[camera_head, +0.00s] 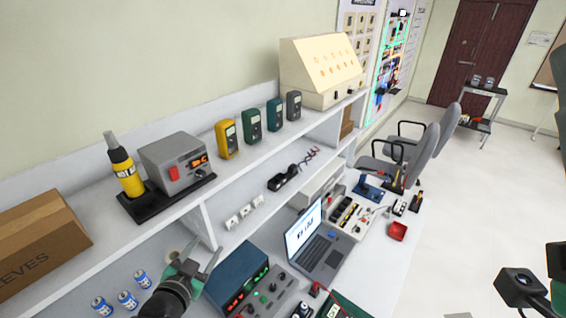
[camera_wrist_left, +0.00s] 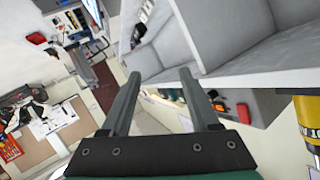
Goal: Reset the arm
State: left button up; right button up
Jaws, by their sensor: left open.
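My left gripper (camera_head: 202,262) comes in at the lower left of the head view, in front of the shelf and left of the blue instrument box. Its two fingers are apart with nothing between them. In the left wrist view, the open fingers (camera_wrist_left: 160,88) point toward the grey shelf.
Below are blue cans (camera_head: 127,300), a blue instrument box (camera_head: 238,275) and a laptop (camera_head: 318,255). Open floor (camera_head: 470,200) lies to the right.

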pick_arm(q)
jog(key=s+d+r+t+h+p, duration=0.2)
jog(key=r+t, duration=0.5)
jog(key=r, duration=2.4)
jog(key=s+r+n+t+y, duration=0.1)
jog(key=s+r+n+t, duration=0.3)
jog(key=s+r, duration=1.3)
jog(key=shift+d+r+n+t+p, duration=0.3)
jog(key=shift+r+n+t, duration=0.1)
jog(key=shift+t, duration=0.8)
jog(key=shift+w+f, duration=0.1)
